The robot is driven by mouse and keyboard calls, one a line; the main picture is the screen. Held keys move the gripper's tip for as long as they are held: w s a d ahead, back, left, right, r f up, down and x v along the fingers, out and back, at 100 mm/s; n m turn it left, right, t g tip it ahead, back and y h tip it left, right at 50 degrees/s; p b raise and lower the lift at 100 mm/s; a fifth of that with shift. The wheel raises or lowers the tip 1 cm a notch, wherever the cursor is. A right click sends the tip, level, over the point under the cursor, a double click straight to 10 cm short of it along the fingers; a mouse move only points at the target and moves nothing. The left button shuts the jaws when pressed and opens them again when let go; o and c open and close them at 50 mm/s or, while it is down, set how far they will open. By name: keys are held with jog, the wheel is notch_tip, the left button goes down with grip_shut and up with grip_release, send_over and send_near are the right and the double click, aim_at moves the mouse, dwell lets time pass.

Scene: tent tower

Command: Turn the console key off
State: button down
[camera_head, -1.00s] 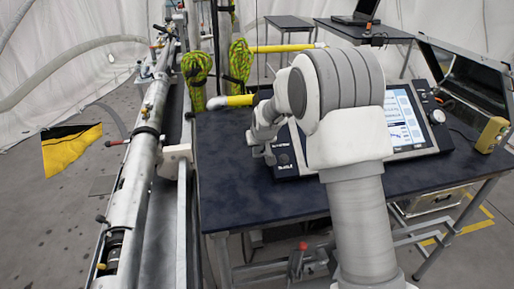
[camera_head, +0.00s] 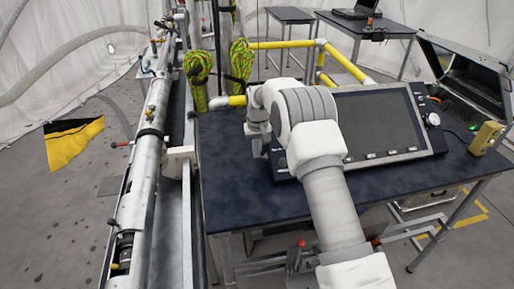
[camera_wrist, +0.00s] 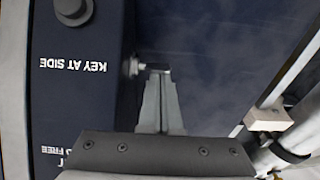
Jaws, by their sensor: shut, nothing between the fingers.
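The console (camera_head: 440,138) lies on the dark table, and its screen (camera_head: 378,122) is dark. In the wrist view, the console's side panel (camera_wrist: 85,120) carries the lettering "KEY AT SIDE", upside down. A small metal key (camera_wrist: 155,67) sticks out sideways from the console's edge. My gripper (camera_wrist: 158,82) is shut and empty, with its fingertips right by the key; I cannot tell whether they touch it. In the head view, my gripper (camera_head: 257,148) is at the console's left end, and the key is hidden there.
The dark table (camera_head: 240,190) has free room left of the console. A yellow box (camera_head: 487,138) stands at its right end beside an open case (camera_head: 462,75). A long metal tube (camera_head: 140,195) runs along the left. Yellow rails (camera_head: 345,62) stand behind.

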jog(key=shift+w+f, duration=0.1)
jog(key=shift+w+a+f+b, duration=0.1)
jog(key=shift+w+f+b, duration=0.25)
jog(key=shift+b, duration=0.4)
jog(key=shift+w+f+b, duration=0.2)
jog(key=shift+w+b, duration=0.2)
jog(key=shift+b, duration=0.2)
dwell(0.4)
jog(key=shift+w+a+r+p, duration=0.2)
jog(key=shift+w+r+p, duration=0.05)
jog(key=shift+w+p, duration=0.45)
